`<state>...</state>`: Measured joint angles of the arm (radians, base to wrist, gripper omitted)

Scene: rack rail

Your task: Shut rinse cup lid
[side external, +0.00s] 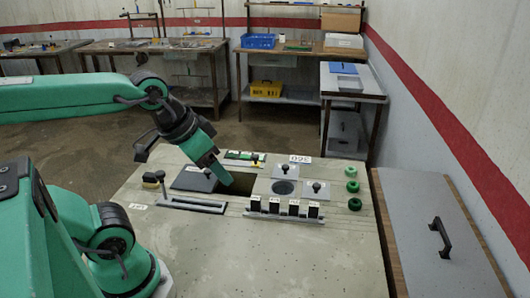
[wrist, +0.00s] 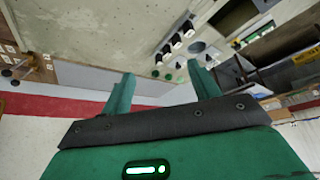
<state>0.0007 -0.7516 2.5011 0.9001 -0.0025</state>
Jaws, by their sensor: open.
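My gripper (side external: 222,176) points down at a slant over a dark square opening (side external: 241,185) in the worktop. In the wrist view my gripper (wrist: 161,73) has its two green fingers well apart, with nothing between them. A dark plate with a knob (side external: 194,179) lies just left of the opening. To the right is a pale panel with a dark round opening (side external: 283,187) and two square knobbed pieces, one behind it (side external: 284,171) and one to its right (side external: 316,190). I cannot tell which of these is the rinse cup lid.
Several black blocks stand in a rail (side external: 288,209) in front of the panel. Several green rings (side external: 353,187) sit at the right. A slotted bar (side external: 193,204) lies at the left front. A grey board with a black handle (side external: 440,237) is beside the worktop, whose front is clear.

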